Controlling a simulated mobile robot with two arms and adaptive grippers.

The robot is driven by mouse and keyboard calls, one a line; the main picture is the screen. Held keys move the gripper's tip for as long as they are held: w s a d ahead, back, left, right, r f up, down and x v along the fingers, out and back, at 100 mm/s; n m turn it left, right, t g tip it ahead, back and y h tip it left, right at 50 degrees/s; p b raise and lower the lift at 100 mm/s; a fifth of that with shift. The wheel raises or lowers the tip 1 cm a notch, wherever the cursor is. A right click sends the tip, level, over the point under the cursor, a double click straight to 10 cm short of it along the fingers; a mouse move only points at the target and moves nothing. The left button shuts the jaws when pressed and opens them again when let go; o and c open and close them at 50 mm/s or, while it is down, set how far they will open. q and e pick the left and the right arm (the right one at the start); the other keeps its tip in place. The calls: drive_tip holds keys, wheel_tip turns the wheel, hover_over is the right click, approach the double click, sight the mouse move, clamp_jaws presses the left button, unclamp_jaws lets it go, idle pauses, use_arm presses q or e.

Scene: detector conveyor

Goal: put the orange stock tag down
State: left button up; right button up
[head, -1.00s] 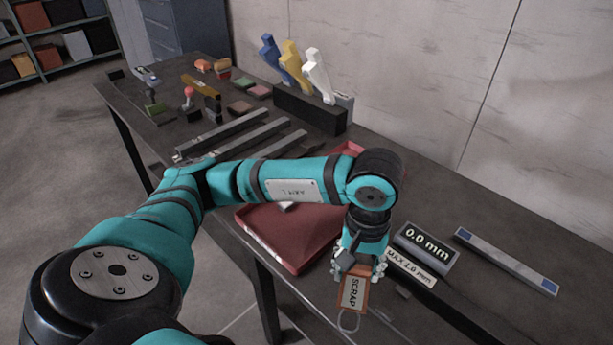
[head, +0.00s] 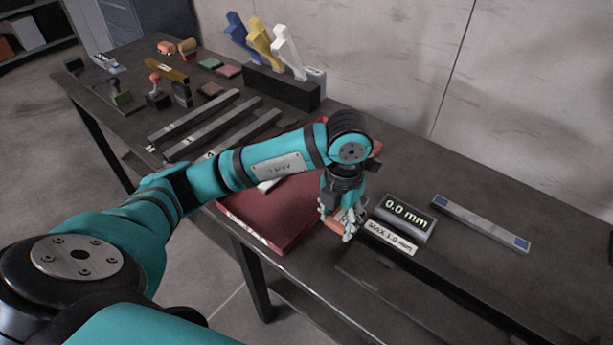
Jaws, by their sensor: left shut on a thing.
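My left gripper (head: 342,225) points down at the right edge of the red tray, left of the gauge display. It is shut on the orange stock tag (head: 334,225). Only a small orange part of the tag shows between and beside the fingers, and its label is hidden now. I cannot tell whether the tag touches the table. My right gripper is not in view.
The red tray (head: 262,232) lies under my left arm. A display reading 0.0 mm (head: 404,214) and a MAX 1.0 mm plate (head: 391,238) stand just right of the gripper. A grey bar with blue ends (head: 480,222) lies farther right. Several stamps and dark bars occupy the far left.

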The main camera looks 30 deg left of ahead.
use_arm(q)
drive_tip(key=p, duration=0.3)
hover_over(306, 192)
drive_tip(key=shift+f, duration=0.75)
wheel_tip(306, 192, down, 3)
drive_tip(key=shift+r+p, duration=0.15)
drive_tip(key=shift+p, duration=0.3)
drive_tip(key=shift+f, duration=0.35)
drive_tip(key=shift+f, duration=0.1)
drive_tip(key=shift+f, duration=0.15)
drive_tip(key=o, duration=0.7)
drive_tip(key=shift+o, duration=1.2)
